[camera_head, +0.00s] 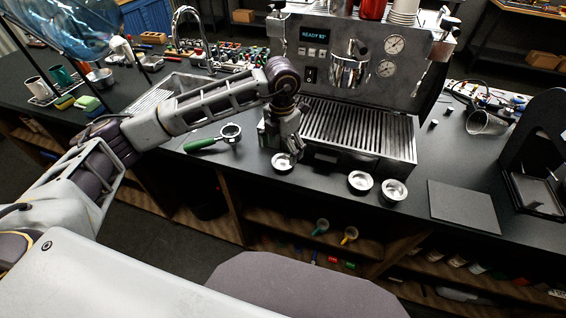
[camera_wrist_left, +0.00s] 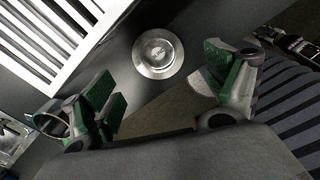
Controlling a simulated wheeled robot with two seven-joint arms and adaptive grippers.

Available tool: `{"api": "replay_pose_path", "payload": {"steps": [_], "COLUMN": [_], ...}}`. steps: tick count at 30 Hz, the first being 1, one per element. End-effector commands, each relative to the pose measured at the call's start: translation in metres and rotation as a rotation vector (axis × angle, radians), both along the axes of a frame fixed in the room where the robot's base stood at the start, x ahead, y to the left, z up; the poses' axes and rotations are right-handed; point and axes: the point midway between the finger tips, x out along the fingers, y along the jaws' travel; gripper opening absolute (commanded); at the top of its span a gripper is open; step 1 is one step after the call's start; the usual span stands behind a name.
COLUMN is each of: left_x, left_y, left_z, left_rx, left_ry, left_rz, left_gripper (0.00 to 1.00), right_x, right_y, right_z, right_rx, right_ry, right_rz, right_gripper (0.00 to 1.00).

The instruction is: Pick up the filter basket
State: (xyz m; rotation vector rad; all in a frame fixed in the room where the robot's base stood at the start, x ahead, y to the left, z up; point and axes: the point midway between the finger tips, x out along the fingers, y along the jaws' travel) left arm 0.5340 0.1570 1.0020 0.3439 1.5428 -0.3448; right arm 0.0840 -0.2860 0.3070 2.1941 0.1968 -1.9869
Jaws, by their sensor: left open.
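A small round metal filter basket (camera_head: 283,162) sits on the dark counter, left of the drip tray's front. It also shows in the left wrist view (camera_wrist_left: 158,54), ahead of the gap between my finger pads and apart from them. My left gripper (camera_head: 290,148) points down just above and behind this basket. In the left wrist view its green-padded fingers (camera_wrist_left: 167,86) are spread wide with nothing held. Two similar metal cups, one at the middle (camera_head: 360,182) and one to the right (camera_head: 394,191), stand in front of the machine. My right gripper is not in view.
The espresso machine (camera_head: 342,82) with its slatted drip tray (camera_head: 350,130) stands close behind and right of the gripper. A green-handled portafilter (camera_head: 216,140) lies to the left. A dark flat mat (camera_head: 462,204) lies to the right. The counter's front edge is close to the basket.

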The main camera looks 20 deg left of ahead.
Motion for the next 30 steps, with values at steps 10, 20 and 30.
{"api": "replay_pose_path", "payload": {"steps": [10,20,30], "left_x": [0.0,0.002,0.003], "left_y": [0.0,0.0,-0.001], "left_z": [-0.009,-0.044,-0.052], "left_rx": [0.001,0.001,0.0], "left_ry": [0.003,0.003,0.001], "left_rz": [0.001,0.001,0.0], "left_gripper": [0.87,0.87,0.87], "right_x": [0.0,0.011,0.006], "right_y": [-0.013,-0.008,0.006], "right_z": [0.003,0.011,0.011], "right_rx": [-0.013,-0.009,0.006], "right_ry": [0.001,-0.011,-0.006], "right_rz": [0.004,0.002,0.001], "right_gripper": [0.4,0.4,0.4]}}
